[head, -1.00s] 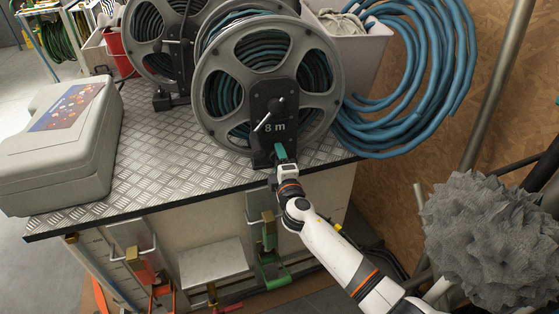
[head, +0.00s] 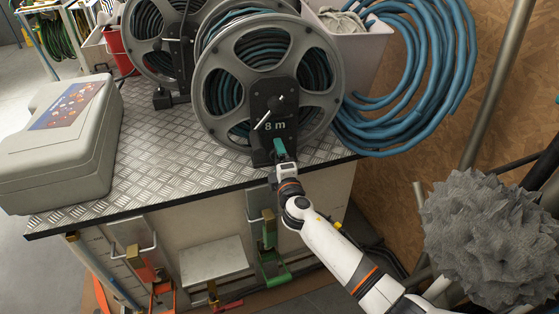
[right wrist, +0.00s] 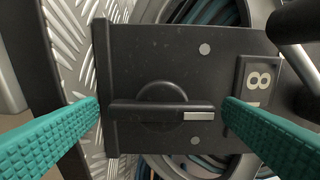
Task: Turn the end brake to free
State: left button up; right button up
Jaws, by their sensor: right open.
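The near hose reel (head: 268,88) stands on the bench with a black plate marked 8 m (head: 275,112) on its front. In the right wrist view, the end brake is a black knob with a bar handle (right wrist: 160,109) on the plate's lower part. The bar lies across the picture, with a pale mark at its right end. My right gripper (head: 280,147) is open in front of the plate and hides the knob in the head view. Its teal fingertips (right wrist: 161,106) stand near the two ends of the bar; contact cannot be told. My left gripper is not in view.
A crank handle (head: 269,113) sits on the plate above the brake. A second reel (head: 152,38) stands behind to the left. A grey case (head: 62,140) lies at the bench's left end. Coiled blue hose (head: 430,90) hangs at right. Bare checker-plate bench (head: 150,180) lies between case and reel.

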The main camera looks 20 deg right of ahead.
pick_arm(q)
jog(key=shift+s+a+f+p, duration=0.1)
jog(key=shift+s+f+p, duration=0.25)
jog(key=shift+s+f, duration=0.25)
pick_arm(e)
jog(key=s+a, duration=0.1)
jog(key=s, duration=1.1)
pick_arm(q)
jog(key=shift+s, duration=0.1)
